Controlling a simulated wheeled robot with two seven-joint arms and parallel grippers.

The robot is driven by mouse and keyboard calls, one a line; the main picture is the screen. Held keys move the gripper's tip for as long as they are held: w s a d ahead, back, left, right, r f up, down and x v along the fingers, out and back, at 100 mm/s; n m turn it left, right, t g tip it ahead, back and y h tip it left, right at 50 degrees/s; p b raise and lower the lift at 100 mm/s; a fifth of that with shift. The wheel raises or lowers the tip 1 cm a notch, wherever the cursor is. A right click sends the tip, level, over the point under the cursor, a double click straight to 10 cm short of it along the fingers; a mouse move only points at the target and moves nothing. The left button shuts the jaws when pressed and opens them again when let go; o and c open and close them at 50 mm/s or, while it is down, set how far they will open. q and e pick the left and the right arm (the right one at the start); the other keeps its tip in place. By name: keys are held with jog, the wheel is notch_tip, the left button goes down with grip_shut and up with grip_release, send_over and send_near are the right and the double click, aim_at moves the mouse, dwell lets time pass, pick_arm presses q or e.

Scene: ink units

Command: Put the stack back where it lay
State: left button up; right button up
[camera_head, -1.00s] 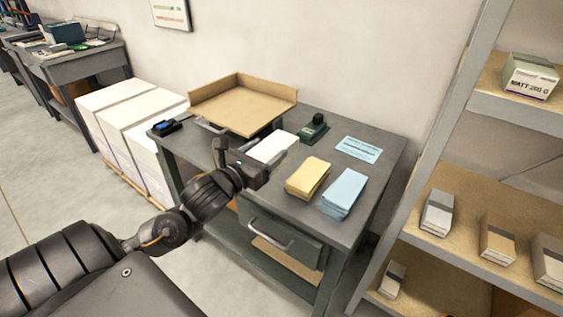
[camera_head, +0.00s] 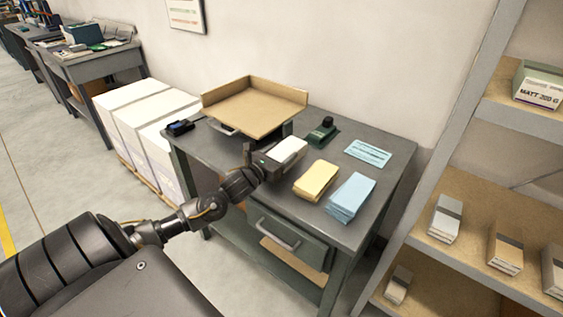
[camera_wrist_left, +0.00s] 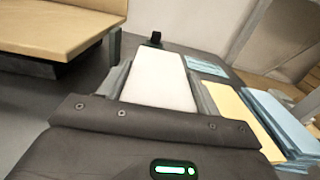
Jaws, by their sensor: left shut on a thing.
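A white stack of paper (camera_head: 290,148) is between the fingers of my left gripper (camera_head: 277,158), over the grey table (camera_head: 375,208). The gripper is shut on the stack, which also shows in the left wrist view (camera_wrist_left: 163,82) with a finger along each side. I cannot tell whether the stack touches the tabletop. A yellow stack (camera_head: 316,180) lies just right of it, and a light blue stack (camera_head: 350,196) lies right of the yellow one. My right gripper is not in view.
A tan tray (camera_head: 255,108) stands behind and left of the gripper. A dark green stamp-like device (camera_head: 322,130) and a blue printed card (camera_head: 368,153) lie at the back of the table. A shelf (camera_head: 470,185) with boxes stands right.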

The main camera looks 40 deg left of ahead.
pick_arm(q)
jog(key=shift+w+a+f, duration=0.15)
jog(key=shift+f, duration=0.25)
jog(key=shift+w+f+p, duration=0.1)
jog(key=shift+f+p, duration=0.25)
jog(key=shift+f, duration=1.1)
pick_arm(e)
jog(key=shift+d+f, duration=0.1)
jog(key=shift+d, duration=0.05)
pick_arm(q)
jog(key=o, duration=1.4)
